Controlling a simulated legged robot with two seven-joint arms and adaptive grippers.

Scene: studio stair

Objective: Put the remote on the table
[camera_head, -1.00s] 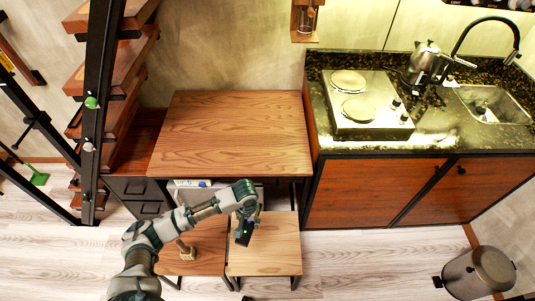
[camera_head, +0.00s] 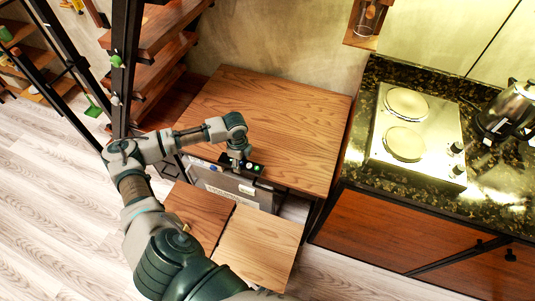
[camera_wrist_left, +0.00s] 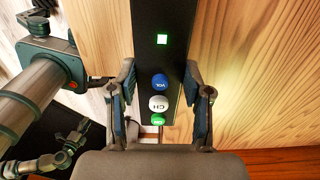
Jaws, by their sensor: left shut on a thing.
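My left gripper (camera_head: 240,163) is shut on a black remote (camera_head: 257,168), at the front edge of the wooden table (camera_head: 265,110). In the left wrist view the remote (camera_wrist_left: 162,65) lies between the two fingers (camera_wrist_left: 162,105), with a lit green square and blue, white and green buttons facing the camera. Wood grain shows behind it there. I cannot tell whether the remote touches the table. The tabletop is bare. My right gripper is not in view.
Two wooden stools (camera_head: 262,243) stand in front of the table, with a grey box (camera_head: 232,185) under it. Open stairs (camera_head: 160,40) rise at the left. A dark counter with a hob (camera_head: 420,130) stands at the right. The tabletop is free.

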